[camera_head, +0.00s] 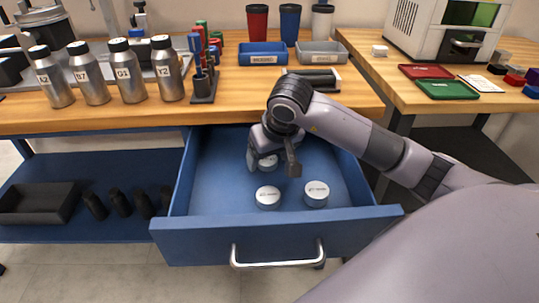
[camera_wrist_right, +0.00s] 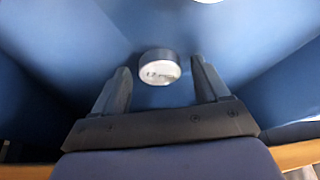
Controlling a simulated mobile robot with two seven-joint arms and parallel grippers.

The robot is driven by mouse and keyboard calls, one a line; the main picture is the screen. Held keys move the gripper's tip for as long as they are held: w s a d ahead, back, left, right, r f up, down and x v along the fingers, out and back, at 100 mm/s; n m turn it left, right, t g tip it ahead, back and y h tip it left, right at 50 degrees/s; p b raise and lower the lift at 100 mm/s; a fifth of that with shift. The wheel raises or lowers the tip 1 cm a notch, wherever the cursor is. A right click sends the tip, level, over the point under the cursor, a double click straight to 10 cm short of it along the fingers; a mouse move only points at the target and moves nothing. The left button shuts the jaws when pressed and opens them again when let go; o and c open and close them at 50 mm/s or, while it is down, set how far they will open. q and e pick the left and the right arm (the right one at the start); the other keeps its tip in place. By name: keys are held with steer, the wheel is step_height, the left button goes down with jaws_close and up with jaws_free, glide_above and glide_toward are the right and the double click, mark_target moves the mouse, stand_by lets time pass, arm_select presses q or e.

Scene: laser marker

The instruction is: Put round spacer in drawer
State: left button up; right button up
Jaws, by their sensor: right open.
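The blue drawer (camera_head: 270,238) is pulled open below the wooden workbench. Three short round spacers with pale labelled tops lie on its floor: one at front left (camera_head: 268,197), one at front right (camera_head: 316,194), and one farther back (camera_head: 266,162). My right gripper (camera_head: 273,166) is inside the drawer area, open, with its fingers on either side of the back spacer in the head view. In the right wrist view, a spacer (camera_wrist_right: 159,68) sits between and slightly beyond the open fingertips (camera_wrist_right: 163,75), apart from both. My left gripper is not in view.
Labelled metal bottles (camera_head: 125,72), a rack of coloured tools (camera_head: 203,75), a blue bin (camera_head: 263,54) and a grey bin (camera_head: 320,54) stand on the bench. A white machine (camera_head: 440,30) and red and green trays (camera_head: 447,89) are at right. A black box (camera_head: 38,203) lies on the lower shelf.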

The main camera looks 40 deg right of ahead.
steer(key=shift+r, duration=0.35)
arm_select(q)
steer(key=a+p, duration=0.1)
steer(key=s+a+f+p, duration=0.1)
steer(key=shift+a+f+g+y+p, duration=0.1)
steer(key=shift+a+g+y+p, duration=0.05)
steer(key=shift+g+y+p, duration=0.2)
arm_select(e)
steer(key=v, duration=1.1)
steer(key=shift+s+r, duration=0.15)
steer(key=shift+r, duration=0.15)
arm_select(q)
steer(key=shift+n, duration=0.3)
